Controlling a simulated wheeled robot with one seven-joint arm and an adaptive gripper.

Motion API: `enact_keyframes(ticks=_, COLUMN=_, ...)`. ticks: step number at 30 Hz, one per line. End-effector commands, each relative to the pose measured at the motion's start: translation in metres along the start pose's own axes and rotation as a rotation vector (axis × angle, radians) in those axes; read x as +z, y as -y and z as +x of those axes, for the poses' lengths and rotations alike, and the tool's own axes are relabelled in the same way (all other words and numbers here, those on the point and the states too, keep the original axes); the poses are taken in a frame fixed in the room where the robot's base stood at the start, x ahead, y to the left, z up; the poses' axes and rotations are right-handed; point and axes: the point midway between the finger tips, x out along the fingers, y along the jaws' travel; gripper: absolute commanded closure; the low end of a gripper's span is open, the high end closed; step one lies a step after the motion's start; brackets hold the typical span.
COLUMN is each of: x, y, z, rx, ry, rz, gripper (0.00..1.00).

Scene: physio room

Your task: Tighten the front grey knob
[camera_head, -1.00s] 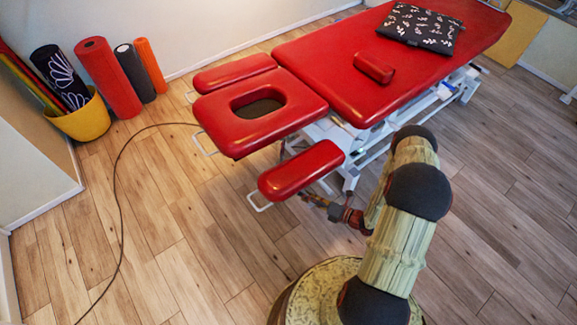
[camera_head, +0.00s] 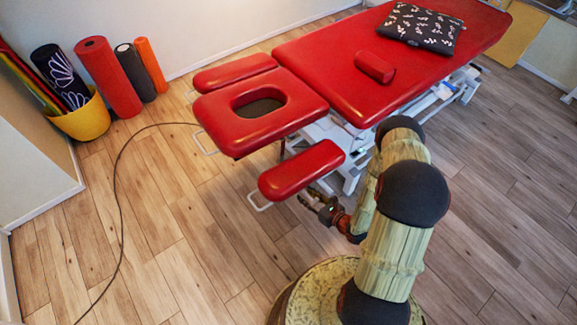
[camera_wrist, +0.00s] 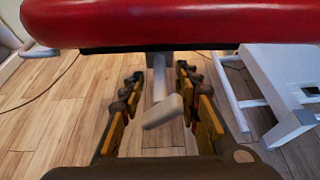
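The front grey knob (camera_wrist: 163,112) shows in the wrist view as a pale grey bar-shaped handle on a stem, under the red front armrest (camera_wrist: 170,24). My gripper (camera_wrist: 159,82) is open, with one finger on each side of the knob and its stem. Gaps show on both sides, so the fingers do not appear to press on it. The knob cannot be made out there.
The red treatment table (camera_head: 350,65) has a face-hole headrest (camera_head: 225,115), a red bolster (camera_head: 375,67) and a dark patterned cushion (camera_head: 420,28). A white leg frame (camera_wrist: 275,90) stands right of my gripper. A cable (camera_head: 116,200) crosses the open wooden floor at left.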

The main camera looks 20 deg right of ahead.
Motion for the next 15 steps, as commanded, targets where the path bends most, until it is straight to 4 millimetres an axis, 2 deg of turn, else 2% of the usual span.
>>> enact_keyframes(ticks=3, x=0.001, y=0.0, z=-0.02, rx=-0.002, ry=-0.002, rz=0.011, gripper=0.7)
enact_keyframes(ticks=15, x=0.001, y=0.001, z=-0.072, rx=-0.002, ry=-0.001, rz=0.012, gripper=0.7)
